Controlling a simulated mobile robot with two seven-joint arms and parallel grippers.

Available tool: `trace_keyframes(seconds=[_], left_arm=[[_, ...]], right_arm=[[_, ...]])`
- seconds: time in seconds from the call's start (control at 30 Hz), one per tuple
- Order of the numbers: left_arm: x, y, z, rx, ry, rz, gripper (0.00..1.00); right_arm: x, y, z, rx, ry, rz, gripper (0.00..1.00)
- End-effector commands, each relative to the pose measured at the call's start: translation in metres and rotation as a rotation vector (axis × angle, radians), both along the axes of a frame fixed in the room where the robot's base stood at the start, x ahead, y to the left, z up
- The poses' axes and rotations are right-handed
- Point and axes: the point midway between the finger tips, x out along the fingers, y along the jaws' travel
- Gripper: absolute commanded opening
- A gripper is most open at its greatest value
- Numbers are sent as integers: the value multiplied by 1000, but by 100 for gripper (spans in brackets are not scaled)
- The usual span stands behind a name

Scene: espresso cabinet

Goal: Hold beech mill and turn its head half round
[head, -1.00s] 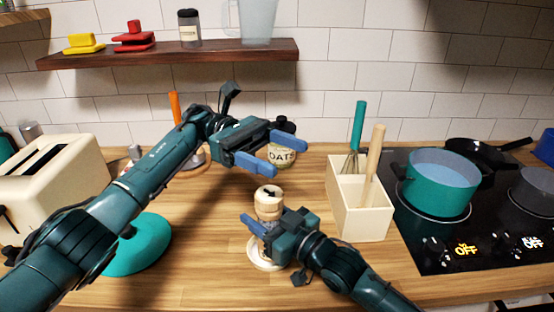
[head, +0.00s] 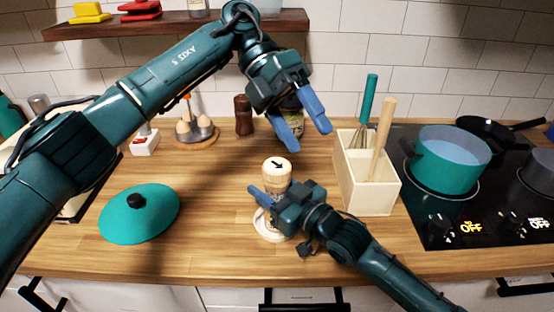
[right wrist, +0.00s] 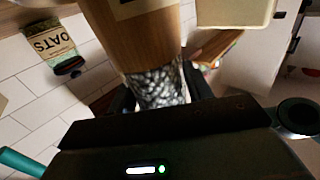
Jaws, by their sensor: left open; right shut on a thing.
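The beech mill (head: 276,171) stands upright on a pale round base (head: 268,226) in the middle of the counter, with a dark arrow on its light wooden head. My right gripper (head: 268,197) is shut on the mill's body below the head. My left gripper (head: 303,131) is open and empty, pointing down above and behind the mill's head, apart from it.
A cream utensil holder (head: 366,185) with a whisk and a wooden handle stands right of the mill. The hob with a teal pot (head: 447,165) is further right. A teal lid (head: 140,212) lies left. A dark brown mill (head: 243,115) and the oats jar (head: 290,122) stand behind.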

Motion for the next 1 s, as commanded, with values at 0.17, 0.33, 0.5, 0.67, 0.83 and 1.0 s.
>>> trace_keyframes(seconds=[0.17, 0.33, 0.5, 0.67, 0.83, 1.0], left_arm=[[3, 4, 4, 324, 46, 277, 70], [8, 10, 7, 587, 68, 604, 70], [16, 19, 14, 786, 71, 974, 70], [23, 29, 21, 891, 68, 1300, 70], [27, 35, 26, 929, 69, 1532, 70], [30, 38, 24, 938, 73, 1623, 70]], right_arm=[[0, 0, 0, 0, 0, 0, 13], [0, 0, 0, 0, 0, 0, 13], [0, 0, 0, -1, 1, 0, 13], [0, 0, 0, -1, 1, 0, 13], [0, 0, 0, -1, 1, 0, 13], [0, 0, 0, -1, 1, 0, 13]])
